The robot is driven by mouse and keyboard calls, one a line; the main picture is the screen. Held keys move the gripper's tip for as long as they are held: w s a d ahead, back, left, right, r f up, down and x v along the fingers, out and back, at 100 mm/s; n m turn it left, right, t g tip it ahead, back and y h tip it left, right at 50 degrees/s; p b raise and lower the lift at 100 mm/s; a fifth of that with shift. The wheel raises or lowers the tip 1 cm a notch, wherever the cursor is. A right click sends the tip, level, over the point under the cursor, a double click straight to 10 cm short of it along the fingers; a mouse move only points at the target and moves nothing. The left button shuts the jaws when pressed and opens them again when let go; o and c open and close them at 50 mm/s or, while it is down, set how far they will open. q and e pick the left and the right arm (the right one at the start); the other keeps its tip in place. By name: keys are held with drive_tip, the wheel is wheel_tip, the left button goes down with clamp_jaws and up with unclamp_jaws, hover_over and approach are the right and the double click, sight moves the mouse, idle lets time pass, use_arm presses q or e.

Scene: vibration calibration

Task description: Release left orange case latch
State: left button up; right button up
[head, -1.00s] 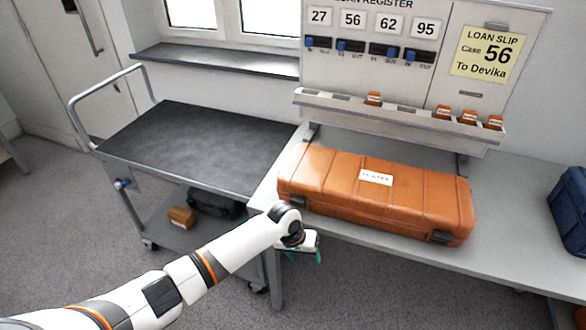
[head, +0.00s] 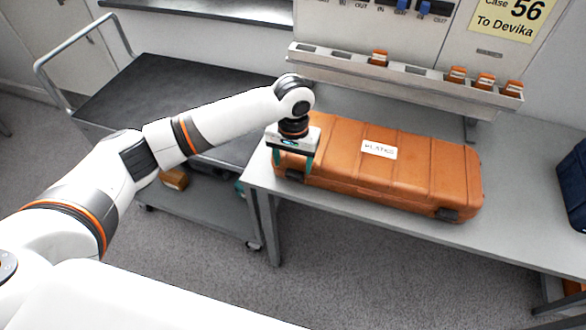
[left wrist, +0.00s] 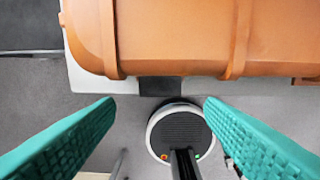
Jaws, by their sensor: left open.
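The orange case (head: 405,172) lies flat on the grey bench, a white label on its top. It fills the upper part of the left wrist view (left wrist: 180,35). Its left latch is a dark block at the front lower edge, in the left wrist view (left wrist: 160,87); in the head view my fingers partly hide it. The right latch (head: 447,214) is dark and in plain sight. My left gripper (head: 292,172) is open, with teal fingers pointing down at the case's front left. In the left wrist view its fingertips (left wrist: 160,103) stand apart on either side of the left latch. My right gripper is out of view.
The grey bench (head: 345,203) has a clear strip in front of the case. A dark-topped trolley (head: 150,90) stands to the left. A rack (head: 430,80) with several orange tags is behind. A dark blue case (head: 574,185) is at the right edge.

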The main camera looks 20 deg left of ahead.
sight(293, 175)
use_arm(q)
wheel_tip(293, 175, down, 5)
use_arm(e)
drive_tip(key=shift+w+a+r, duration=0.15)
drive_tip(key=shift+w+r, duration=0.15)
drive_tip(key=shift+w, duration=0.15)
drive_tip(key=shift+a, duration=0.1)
